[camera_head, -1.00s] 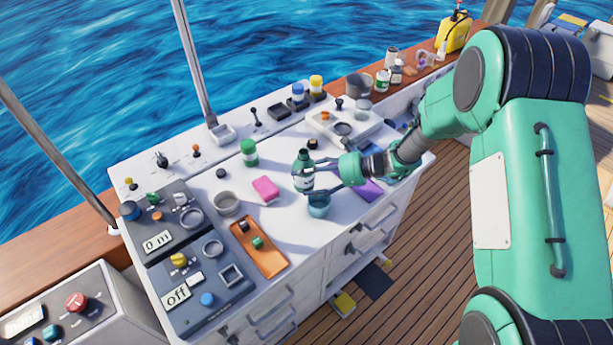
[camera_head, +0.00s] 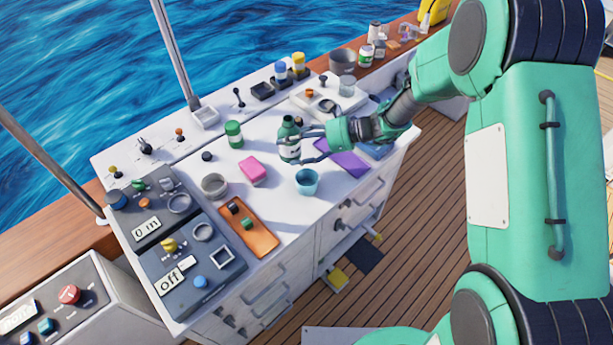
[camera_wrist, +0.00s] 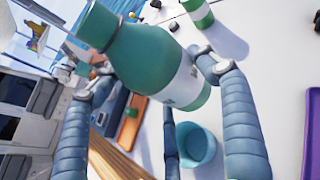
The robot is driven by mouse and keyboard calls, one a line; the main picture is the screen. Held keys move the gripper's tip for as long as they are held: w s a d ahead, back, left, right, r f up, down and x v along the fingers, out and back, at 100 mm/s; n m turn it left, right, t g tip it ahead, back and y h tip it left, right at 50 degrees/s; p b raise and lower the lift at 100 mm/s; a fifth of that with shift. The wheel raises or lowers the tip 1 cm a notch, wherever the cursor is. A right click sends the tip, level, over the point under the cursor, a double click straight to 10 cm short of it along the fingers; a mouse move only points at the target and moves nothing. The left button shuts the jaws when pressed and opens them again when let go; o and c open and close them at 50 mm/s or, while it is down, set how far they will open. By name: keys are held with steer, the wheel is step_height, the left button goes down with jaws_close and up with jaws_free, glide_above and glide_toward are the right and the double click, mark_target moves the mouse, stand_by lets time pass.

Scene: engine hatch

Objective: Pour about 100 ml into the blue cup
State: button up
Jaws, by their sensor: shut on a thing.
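The blue cup (camera_head: 307,183) stands upright on the white worktop and also shows below the bottle in the wrist view (camera_wrist: 196,146). My gripper (camera_head: 304,146) is shut on a green bottle (camera_head: 290,141) with a white label. The bottle is roughly upright, behind and slightly left of the cup in the head view. In the wrist view the bottle (camera_wrist: 145,55) lies between the two fingers, its neck toward the upper left. I cannot tell how far it is above the worktop. The inside of the cup shows no clear liquid level.
A pink block (camera_head: 253,169), a grey round container (camera_head: 214,185), a green-capped bottle (camera_head: 234,134) and an orange tray (camera_head: 262,238) lie left of the cup. A purple flat piece (camera_head: 346,160) lies to the right. Control panels (camera_head: 190,270) fill the left end.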

steer(key=shift+s+r, duration=0.3)
steer(key=shift+r, duration=0.05)
steer(key=s+d+p, duration=0.2)
steer(key=s+p, duration=0.1)
steer(key=s, duration=1.2)
steer(key=shift+s+d+f, duration=0.1)
steer(key=shift+f, duration=2.05)
steer(key=shift+s+d+f, duration=0.1)
steer(key=shift+f, duration=2.05)
steer(key=shift+r+m+g+p, duration=0.1)
steer(key=shift+m+g+p, duration=0.2)
steer(key=shift+p, duration=0.05)
